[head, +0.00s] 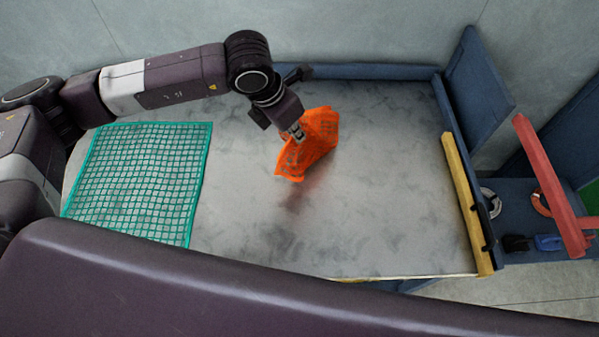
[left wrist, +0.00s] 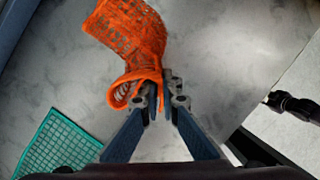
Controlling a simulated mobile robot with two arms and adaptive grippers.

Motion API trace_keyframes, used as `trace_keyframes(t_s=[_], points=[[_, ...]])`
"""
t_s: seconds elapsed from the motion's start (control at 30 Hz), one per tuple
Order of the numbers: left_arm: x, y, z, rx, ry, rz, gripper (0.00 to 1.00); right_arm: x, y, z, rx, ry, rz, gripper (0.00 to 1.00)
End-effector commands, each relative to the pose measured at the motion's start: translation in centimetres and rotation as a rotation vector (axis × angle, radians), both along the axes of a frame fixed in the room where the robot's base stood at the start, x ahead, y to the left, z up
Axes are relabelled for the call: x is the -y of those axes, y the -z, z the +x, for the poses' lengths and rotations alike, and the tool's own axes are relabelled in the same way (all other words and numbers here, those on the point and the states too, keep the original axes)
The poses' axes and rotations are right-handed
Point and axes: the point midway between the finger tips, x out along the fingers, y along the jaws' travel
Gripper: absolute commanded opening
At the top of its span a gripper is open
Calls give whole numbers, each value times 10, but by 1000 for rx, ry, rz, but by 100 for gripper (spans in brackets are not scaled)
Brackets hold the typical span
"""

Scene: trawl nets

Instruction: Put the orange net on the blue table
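The orange net (head: 318,150) is a crumpled, folded mesh hanging from my left gripper (head: 297,131) over the middle of the grey metal worktop. A dim reflection below it suggests it is held above the surface. In the left wrist view the orange net (left wrist: 132,35) has a rolled edge between the fingertips of my left gripper (left wrist: 163,98), which are shut on it. A dark blue table (head: 572,201) stands beyond the worktop's right edge, partly hidden by a red bar. My right gripper is not in view.
A green net (head: 140,180) lies flat on the worktop (head: 390,190) at left. A yellow strip (head: 466,205) and an upright blue panel (head: 478,85) line the right edge. The red bar (head: 548,185), a white coil (head: 490,202) and small dark items are beyond it.

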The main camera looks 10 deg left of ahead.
Motion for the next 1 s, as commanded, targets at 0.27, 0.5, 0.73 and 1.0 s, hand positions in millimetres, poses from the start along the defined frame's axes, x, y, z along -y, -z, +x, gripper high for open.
trace_keyframes(t_s=[0.27,0.5,0.73,1.0], points=[[7,39,-42,-5,0,-1,0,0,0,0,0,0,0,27],[14,72,-77,-5,0,-1,0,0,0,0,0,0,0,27],[21,103,-111,-6,2,-1,0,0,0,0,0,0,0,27],[27,138,-149,-6,0,1,0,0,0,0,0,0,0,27]])
